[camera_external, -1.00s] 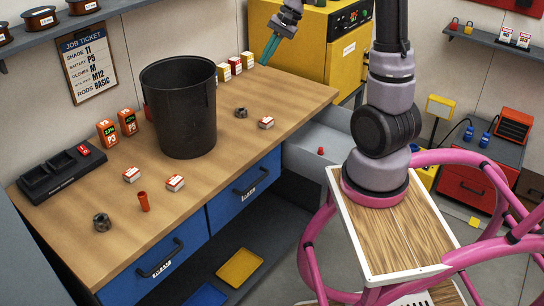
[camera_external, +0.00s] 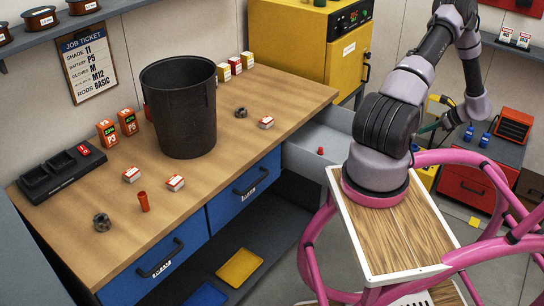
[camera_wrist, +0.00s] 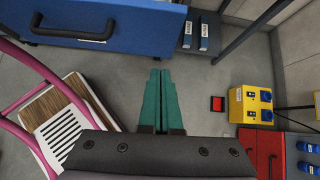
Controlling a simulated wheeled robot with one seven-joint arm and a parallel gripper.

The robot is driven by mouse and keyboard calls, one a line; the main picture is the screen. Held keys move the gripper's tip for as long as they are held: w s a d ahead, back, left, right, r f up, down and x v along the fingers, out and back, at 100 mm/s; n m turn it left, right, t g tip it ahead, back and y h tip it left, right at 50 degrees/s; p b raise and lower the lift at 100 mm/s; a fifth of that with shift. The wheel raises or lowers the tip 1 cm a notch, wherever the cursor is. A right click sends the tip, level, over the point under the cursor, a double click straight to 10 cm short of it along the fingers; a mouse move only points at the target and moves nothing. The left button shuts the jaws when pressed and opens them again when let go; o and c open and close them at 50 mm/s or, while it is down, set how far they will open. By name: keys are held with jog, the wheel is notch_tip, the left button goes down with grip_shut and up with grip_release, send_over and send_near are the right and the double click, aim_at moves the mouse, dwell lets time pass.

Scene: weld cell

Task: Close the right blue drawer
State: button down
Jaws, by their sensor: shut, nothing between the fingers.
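The right blue drawer stands pulled out from the bench. In the external view its grey inside (camera_external: 312,150) shows, with a small red item (camera_external: 320,151) in it; its front is hidden behind my arm. In the wrist view its blue front (camera_wrist: 125,38) with a dark handle (camera_wrist: 70,33) spans the upper left. My gripper (camera_wrist: 160,75) has teal fingers, shut and empty, pointing towards the drawer side with floor showing between. In the external view the teal fingers (camera_external: 428,128) show partly, right of the drawer and behind my arm.
Two other blue drawers, middle (camera_external: 225,205) and left (camera_external: 130,285), are shut. A black bin (camera_external: 180,110) stands on the bench. A yellow box (camera_wrist: 250,104) and red cabinet (camera_wrist: 262,150) stand right of my fingers.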

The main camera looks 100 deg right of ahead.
jog(key=x, duration=1.2)
jog(key=shift+w+d+r+m, duration=0.15)
jog(key=shift+w+d+m, duration=0.15)
jog(key=shift+d, duration=0.1)
jog(key=w+d, duration=1.9)
jog(key=d, duration=0.1)
jog(key=shift+w, duration=0.4)
jog(key=shift+w+d, duration=0.25)
jog(key=shift+w, duration=0.05)
